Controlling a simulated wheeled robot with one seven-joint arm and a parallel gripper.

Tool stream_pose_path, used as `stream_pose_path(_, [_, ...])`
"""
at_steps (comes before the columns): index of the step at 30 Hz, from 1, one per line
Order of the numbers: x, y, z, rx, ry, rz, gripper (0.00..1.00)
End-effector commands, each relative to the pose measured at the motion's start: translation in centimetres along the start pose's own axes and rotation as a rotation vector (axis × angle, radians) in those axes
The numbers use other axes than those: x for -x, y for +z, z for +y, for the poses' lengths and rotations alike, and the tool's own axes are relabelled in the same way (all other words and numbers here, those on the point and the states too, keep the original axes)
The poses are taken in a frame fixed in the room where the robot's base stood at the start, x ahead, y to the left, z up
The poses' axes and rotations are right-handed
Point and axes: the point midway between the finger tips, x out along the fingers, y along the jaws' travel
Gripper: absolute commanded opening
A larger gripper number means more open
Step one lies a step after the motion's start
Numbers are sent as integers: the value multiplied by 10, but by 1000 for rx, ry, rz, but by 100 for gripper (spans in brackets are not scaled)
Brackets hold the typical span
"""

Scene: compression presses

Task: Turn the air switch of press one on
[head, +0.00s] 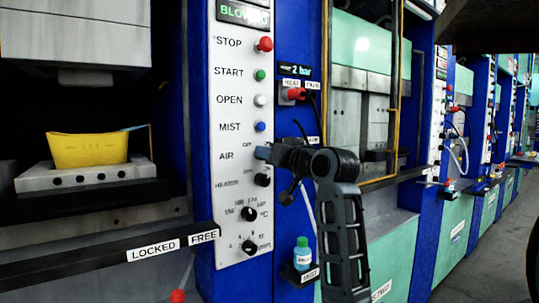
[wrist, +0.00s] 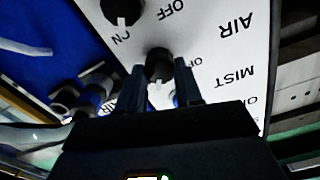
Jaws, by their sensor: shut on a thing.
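The white control panel (head: 236,190) of the nearest press carries a column of controls labelled STOP, START, OPEN, MIST and AIR. My gripper (head: 262,152) is at the AIR row, reaching in from the right and covering the switch there. In the wrist view, where the panel is upside down, the dark round air switch (wrist: 159,62) sits between my two fingers, which are shut on it. A white mark on the switch points down in that view. I cannot tell for sure which printed position it marks. ON and OFF labels show above it.
A black heater knob (head: 262,180) is just below my gripper, and a blue mist button (head: 261,127) just above. A green-blue bottle (head: 302,255) stands on a small shelf below. A yellow piece (head: 88,150) lies in the press.

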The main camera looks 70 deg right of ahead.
Motion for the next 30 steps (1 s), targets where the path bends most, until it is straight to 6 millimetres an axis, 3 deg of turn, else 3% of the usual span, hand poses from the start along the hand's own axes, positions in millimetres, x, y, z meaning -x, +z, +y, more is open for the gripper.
stream_pose_path(9, [0, 0, 0, 0, 0, 0, 60])
stream_pose_path(17, [2, 0, 0, 0, 0, 1, 60])
stream_pose_path(30, [64, 1, 1, -1, 1, 1, 60])
